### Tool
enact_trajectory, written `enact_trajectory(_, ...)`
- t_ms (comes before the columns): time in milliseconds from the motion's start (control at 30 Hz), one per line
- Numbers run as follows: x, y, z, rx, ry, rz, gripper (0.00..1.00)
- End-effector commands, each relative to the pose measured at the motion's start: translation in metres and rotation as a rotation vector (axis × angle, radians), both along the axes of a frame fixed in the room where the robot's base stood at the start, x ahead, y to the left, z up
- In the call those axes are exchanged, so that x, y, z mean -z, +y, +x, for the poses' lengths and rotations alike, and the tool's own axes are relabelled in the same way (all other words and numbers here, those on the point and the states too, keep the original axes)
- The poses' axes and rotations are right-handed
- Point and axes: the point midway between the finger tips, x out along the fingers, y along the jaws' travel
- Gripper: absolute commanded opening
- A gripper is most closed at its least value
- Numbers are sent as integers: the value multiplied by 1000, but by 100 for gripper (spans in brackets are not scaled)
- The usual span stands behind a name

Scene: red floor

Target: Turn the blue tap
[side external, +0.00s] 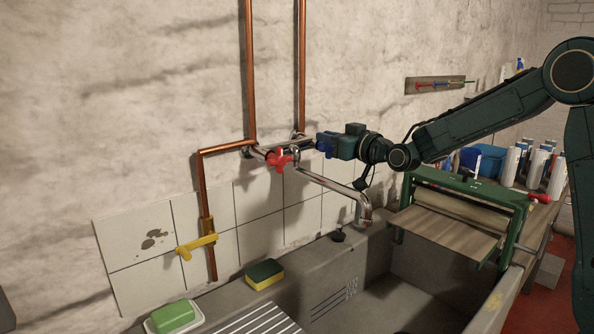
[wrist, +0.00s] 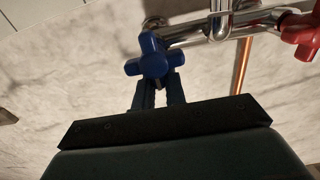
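The blue tap (side external: 326,144) is a cross-shaped handle on the right end of the chrome mixer pipe on the wall. In the wrist view the blue tap (wrist: 153,57) is just beyond the fingers, with its spokes visible. My gripper (side external: 338,147) is at the tap from the right in the side view.
The red tap (side external: 279,159) is left of the blue one, with the chrome spout (side external: 335,184) below them. A yellow valve (side external: 197,246) is lower left. The sink (side external: 395,290), a sponge (side external: 265,274) and a green press (side external: 460,215) lie below.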

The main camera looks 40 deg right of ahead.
Motion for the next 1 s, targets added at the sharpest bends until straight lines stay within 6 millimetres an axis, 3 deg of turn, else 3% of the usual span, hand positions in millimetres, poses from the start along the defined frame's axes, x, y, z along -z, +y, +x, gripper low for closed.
enact_trajectory(467,0,2,0,-1,-1,-78,0)
enact_trajectory(1000,2,13,0,0,-2,-499,0)
